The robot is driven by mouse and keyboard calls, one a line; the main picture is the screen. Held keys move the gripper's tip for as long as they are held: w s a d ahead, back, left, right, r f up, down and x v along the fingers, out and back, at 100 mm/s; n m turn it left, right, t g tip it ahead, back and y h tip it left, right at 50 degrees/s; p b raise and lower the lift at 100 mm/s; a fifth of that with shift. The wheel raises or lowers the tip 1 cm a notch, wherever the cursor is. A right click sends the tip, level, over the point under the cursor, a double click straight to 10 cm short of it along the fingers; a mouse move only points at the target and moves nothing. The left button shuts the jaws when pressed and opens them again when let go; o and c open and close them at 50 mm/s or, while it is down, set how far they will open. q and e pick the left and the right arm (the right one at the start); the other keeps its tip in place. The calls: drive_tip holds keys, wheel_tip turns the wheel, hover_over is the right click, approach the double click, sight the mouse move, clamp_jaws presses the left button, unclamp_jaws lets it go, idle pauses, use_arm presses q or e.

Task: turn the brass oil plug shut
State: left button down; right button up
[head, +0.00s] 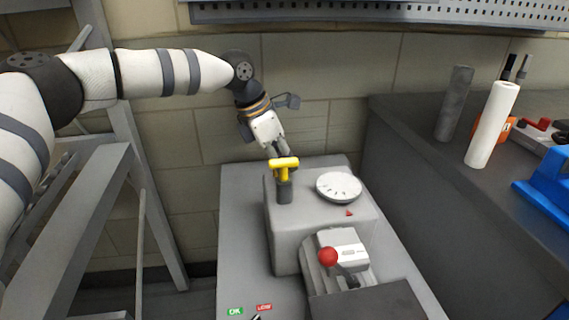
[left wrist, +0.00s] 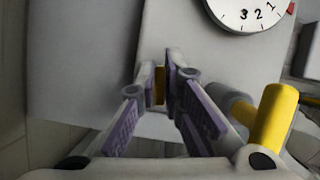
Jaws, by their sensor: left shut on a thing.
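The brass oil plug (left wrist: 159,86) shows as a small yellow-brown piece between my left fingertips in the left wrist view. My left gripper (left wrist: 160,82) is shut on it, at the far edge of the grey machine housing (head: 300,235). In the head view my left gripper (head: 280,150) reaches down from behind a yellow T-handle, and the plug itself is hidden there. How far the plug is turned cannot be seen. My right gripper is in neither view.
The yellow T-handle (head: 285,163) on a dark stem stands close beside my left fingers. A white numbered dial (head: 338,186) is to its right. A red-knobbed lever (head: 328,256) stands in front. A dark workbench (head: 420,170) with a white roll (head: 492,125) is at the right.

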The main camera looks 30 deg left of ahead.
use_arm(q)
drive_tip(key=shift+s+f+m+g+b, duration=0.1)
drive_tip(key=shift+f+m+g+b, duration=0.1)
drive_tip(key=shift+m, duration=0.3)
drive_tip(key=shift+f+m+g+b, duration=0.1)
drive_tip(key=shift+m+g, duration=0.1)
drive_tip(key=shift+m, duration=0.3)
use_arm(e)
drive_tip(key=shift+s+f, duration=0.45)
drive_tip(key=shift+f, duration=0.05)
use_arm(q)
drive_tip(key=shift+r, duration=0.1)
drive_tip(key=c, duration=1.7)
unclamp_jaws()
drive_tip(key=shift+r, duration=0.25)
drive_tip(key=v, duration=0.7)
drive_tip(key=shift+a, duration=0.2)
